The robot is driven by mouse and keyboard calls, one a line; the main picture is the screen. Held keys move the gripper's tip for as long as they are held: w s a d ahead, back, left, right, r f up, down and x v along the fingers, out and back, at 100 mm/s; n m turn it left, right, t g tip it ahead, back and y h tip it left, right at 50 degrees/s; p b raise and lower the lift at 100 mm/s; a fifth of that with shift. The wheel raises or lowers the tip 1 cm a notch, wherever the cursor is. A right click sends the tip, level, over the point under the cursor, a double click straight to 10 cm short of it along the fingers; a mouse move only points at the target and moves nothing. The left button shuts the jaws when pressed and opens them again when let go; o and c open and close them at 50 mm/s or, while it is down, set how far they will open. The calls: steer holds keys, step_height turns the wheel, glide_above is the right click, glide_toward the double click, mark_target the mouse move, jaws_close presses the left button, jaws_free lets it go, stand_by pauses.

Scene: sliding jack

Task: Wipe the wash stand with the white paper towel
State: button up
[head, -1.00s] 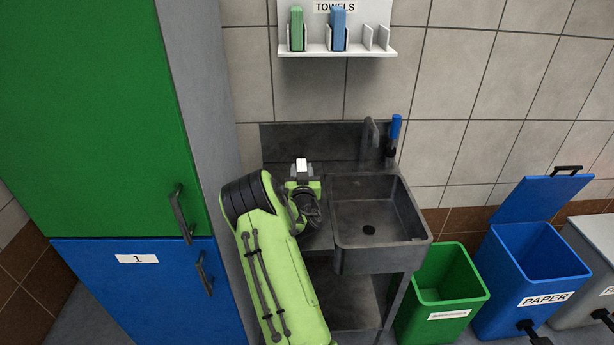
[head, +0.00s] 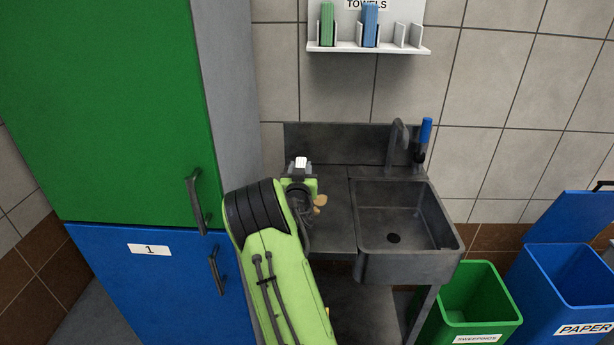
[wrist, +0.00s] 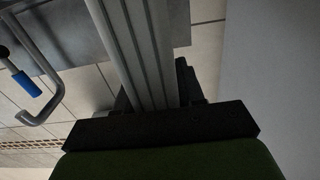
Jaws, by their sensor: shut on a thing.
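The wash stand (head: 330,238) is dark grey metal, with a flat board on the left and a sink basin (head: 398,219) on the right. My gripper (head: 300,172) is over the back left of the flat board. It is shut on the white paper towel (head: 301,162), whose small white top shows above the jaws. In the wrist view a pale ribbed shape (wrist: 140,45) stands out from the dark gripper body; it seems to be the folded towel. Tan patches (head: 320,201) show just right of my gripper on the board. I cannot tell whether the towel touches the board.
A faucet (head: 398,140) and a blue-handled tool (head: 425,133) stand behind the basin. A tall green and blue cabinet (head: 150,270) is close on the left. A towel rack (head: 368,48) hangs above. A green bin (head: 478,300) and a blue bin (head: 570,290) stand at right.

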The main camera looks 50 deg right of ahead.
steer(key=shift+s+a+f+b, duration=0.15)
steer(key=shift+s+f+b, duration=0.1)
steer(key=shift+s+b, duration=0.5)
steer(key=shift+s+a+f+b, duration=0.2)
steer(key=shift+s+b, duration=0.15)
steer(key=shift+b, duration=0.65)
steer(key=shift+s+d+p, duration=0.3)
steer(key=shift+s+d, duration=0.85)
steer(key=shift+s, duration=0.1)
steer(key=shift+s+d+p, duration=0.95)
steer(key=shift+s+d, duration=1.2)
steer(key=shift+s, duration=0.05)
steer(key=w+a+b, duration=0.4)
steer(key=w+a, duration=0.4)
steer(key=a, duration=0.1)
steer(key=shift+w+a+r, duration=0.4)
steer(key=shift+r, duration=0.05)
